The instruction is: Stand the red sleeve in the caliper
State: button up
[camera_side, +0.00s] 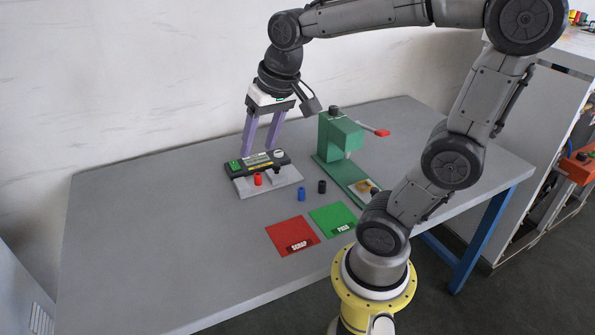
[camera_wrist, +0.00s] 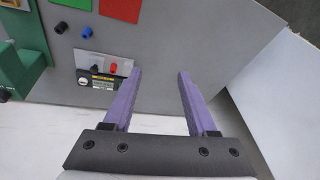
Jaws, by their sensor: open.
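The caliper (camera_side: 287,183) is a pale plate with a dark display unit along its back, standing on the grey table; it also shows in the wrist view (camera_wrist: 125,64). The red sleeve (camera_side: 258,180) is small and upright on the plate, left of a small dark post (camera_side: 276,173). It also shows in the wrist view (camera_wrist: 113,69). I cannot tell whether it touches the caliper's jaws. My gripper (camera_side: 259,151) is open and empty, its two purple fingers above and behind the display unit. In the wrist view, my gripper (camera_wrist: 159,72) is to the right of the caliper.
A green press (camera_side: 338,135) with a red-tipped lever stands to the right. A red mat (camera_side: 290,233) and a green mat (camera_side: 331,217) lie in front. The table's left side is clear.

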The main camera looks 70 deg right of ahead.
jog(key=s+a+f+n+t, duration=0.2)
jog(key=s+a+n, duration=0.3)
jog(key=s, duration=0.4)
jog(key=shift+s+n, duration=0.15)
jog(key=shift+n, duration=0.45)
